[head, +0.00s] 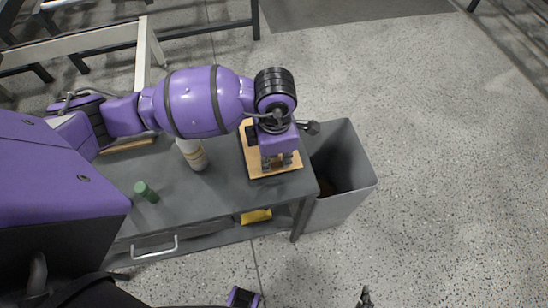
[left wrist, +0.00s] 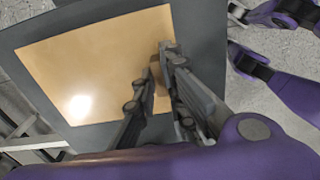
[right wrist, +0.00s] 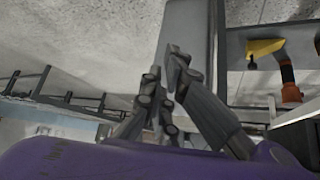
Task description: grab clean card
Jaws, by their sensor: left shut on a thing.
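The tan, flat, square card (head: 258,170) lies on the right end of the dark grey table. It also shows in the left wrist view (left wrist: 95,60), with a bright glare spot. My left gripper (head: 277,160) is over the card, pointing down. In the left wrist view its fingertips (left wrist: 161,72) are shut on a small brown part at the card's right side; the fingers hide where this part joins the card. My right gripper (right wrist: 166,68) has its fingertips close together with nothing visible between them, away from the card.
A grey open bin (head: 345,185) stands against the table's right end. A pale bottle (head: 194,155) and a green-capped item (head: 147,192) stand on the table left of the card. A yellow item (head: 256,216) is on the shelf below. The floor to the right is clear.

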